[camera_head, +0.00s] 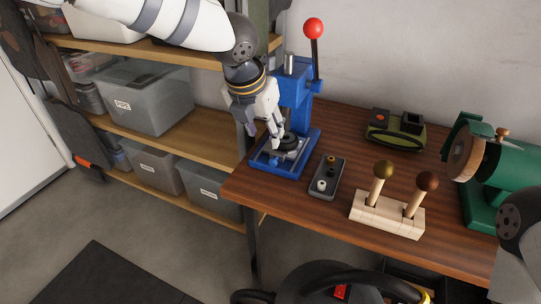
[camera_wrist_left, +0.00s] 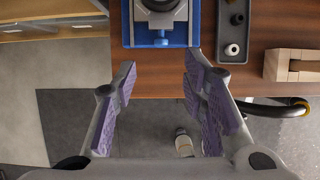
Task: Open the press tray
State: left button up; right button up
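The blue press (camera_head: 291,99) stands at the left end of the workbench, with a red-knobbed lever (camera_head: 314,29) raised at its top. At its base is a tray (camera_head: 268,161), with a dark round part above it. In the left wrist view the press's front (camera_wrist_left: 134,36) is at the top edge, with a blue knob (camera_wrist_left: 161,42) on its front side. My left gripper (camera_head: 275,133) is at the press, just over its base in the head view. In the wrist view (camera_wrist_left: 160,62) its purple-padded fingers are wide apart with nothing between them. My right gripper is out of view.
A grey parts tray (camera_head: 327,178), a wooden block with two knobbed handles (camera_head: 387,212), a green-black device (camera_head: 395,129) and a green machine (camera_head: 493,184) are on the bench. Shelves with plastic bins (camera_head: 145,97) stand at left. Dark items are below the front edge.

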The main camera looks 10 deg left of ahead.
aim_at(272, 161)
pick_arm(q)
jog(key=x, duration=0.4)
jog(key=b+x, duration=0.1)
jog(key=x, duration=0.7)
jog(key=shift+s+f+b, duration=0.2)
jog(key=shift+s+b, duration=0.1)
jog(key=shift+s, duration=0.05)
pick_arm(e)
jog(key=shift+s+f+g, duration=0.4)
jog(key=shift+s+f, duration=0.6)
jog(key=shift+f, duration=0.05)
pick_arm(q)
grip_shut()
